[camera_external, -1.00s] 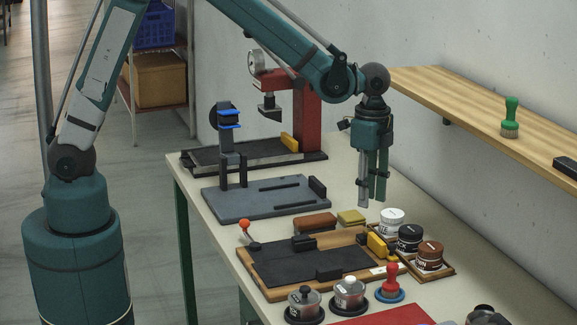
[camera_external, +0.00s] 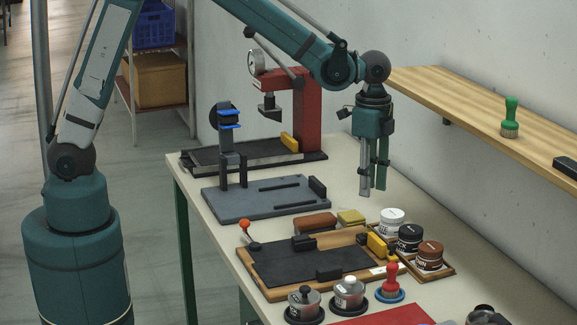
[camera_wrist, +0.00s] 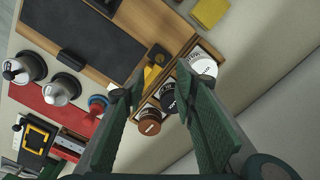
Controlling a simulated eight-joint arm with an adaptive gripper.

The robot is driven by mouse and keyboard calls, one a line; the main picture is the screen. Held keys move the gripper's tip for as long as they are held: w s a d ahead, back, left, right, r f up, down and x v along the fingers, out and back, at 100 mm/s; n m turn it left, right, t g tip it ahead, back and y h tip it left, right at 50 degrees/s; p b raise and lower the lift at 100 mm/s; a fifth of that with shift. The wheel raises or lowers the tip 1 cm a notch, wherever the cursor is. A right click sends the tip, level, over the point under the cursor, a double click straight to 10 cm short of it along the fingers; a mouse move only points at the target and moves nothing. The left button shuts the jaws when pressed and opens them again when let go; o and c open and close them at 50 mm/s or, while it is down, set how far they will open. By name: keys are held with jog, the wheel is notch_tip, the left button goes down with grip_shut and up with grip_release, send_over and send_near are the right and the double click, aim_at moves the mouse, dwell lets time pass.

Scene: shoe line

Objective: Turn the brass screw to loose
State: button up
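My gripper (camera_external: 373,190) hangs fingers-down above the back of the table, clear of everything. In the wrist view my gripper's fingers (camera_wrist: 158,92) are spread apart with nothing between them. I cannot single out a brass screw for certain. A yellow clamp piece (camera_external: 378,245) sits at the right end of the wooden-framed board (camera_external: 262,288), below my gripper. It shows in the wrist view as a yellow part (camera_wrist: 152,74) beside a dark block, between the fingers in the picture and partly hidden.
A tray with white (camera_external: 392,221), black (camera_external: 410,236) and brown (camera_external: 430,254) jars stands right of the board. A red press (camera_external: 305,105) and grey fixture plate (camera_external: 262,203) stand at the left. A wooden shelf (camera_external: 470,105) runs along the wall.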

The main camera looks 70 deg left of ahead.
aim_at(367, 229)
notch_tip(367, 229, down, 4)
jog(key=n+p, duration=0.8)
jog(key=n, duration=1.1)
jog(key=shift+n, duration=0.4)
jog(key=shift+f, duration=0.2)
jog(key=shift+f+p, duration=0.55)
jog(key=shift+f, duration=3.15)
jog(key=c, duration=0.9)
